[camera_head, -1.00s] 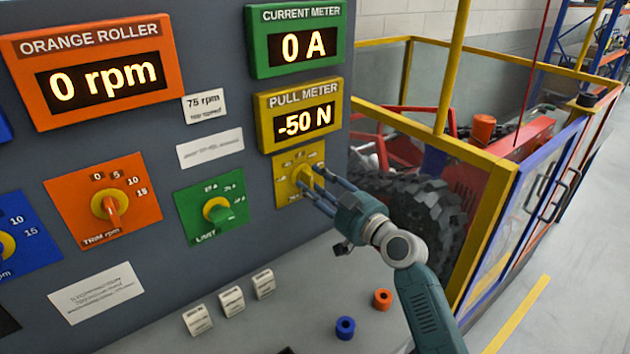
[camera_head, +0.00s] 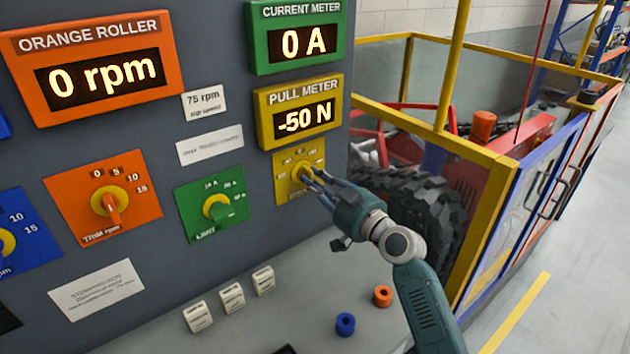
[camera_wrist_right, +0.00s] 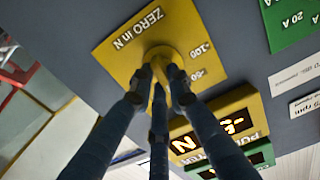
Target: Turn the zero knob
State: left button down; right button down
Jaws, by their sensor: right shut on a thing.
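The zero knob (camera_wrist_right: 163,54) is yellow and sits on a yellow plate (camera_wrist_right: 128,50) marked "ZERO in N" in the right wrist view. In the head view the plate (camera_head: 287,189) is below the yellow pull meter (camera_head: 299,112), which reads -50 N. My right gripper (camera_head: 308,177) is at the plate with its fingers shut on the knob. In the right wrist view my right gripper (camera_wrist_right: 159,84) has its fingers around the knob, partly covering it. The knob's pointer is hidden. My left gripper is not in view.
A yellow-framed cage (camera_head: 480,160) with a tracked carrier stands right.

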jog(key=shift+f+m, duration=0.1)
jog(key=shift+m, duration=3.2)
jog(key=shift+p, duration=0.3)
jog(key=c, duration=1.7)
grip_release()
jog(key=shift+o, duration=0.2)
jog(key=v, duration=1.2)
